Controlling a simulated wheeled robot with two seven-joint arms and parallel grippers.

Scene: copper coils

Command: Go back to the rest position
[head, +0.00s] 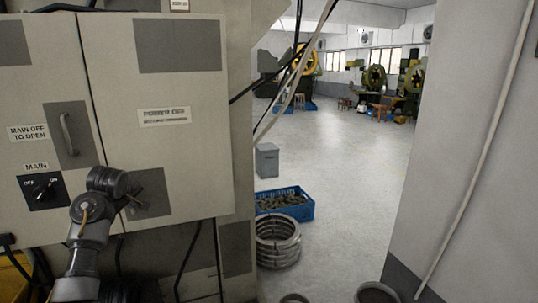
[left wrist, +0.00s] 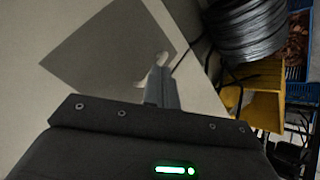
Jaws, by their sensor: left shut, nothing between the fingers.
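My left gripper (head: 134,202) is in front of the lower part of a beige electrical cabinet (head: 195,95), by a dark grey patch (head: 154,186) on its door. In the left wrist view, the gripper's fingers (left wrist: 162,88) are together and empty. They point at a dark patch on a pale panel (left wrist: 95,60). A small pale curved part shows at the fingertips; I cannot tell whether they touch it. My right gripper is not in view.
The cabinet has a door handle (head: 68,134) and a black main switch (head: 44,190). A blue crate (head: 290,212), a stack of coils (head: 278,248) and a grey bin (head: 267,160) stand on the floor. A grey wall (head: 455,130) is at right. The floor (head: 345,170) between is open.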

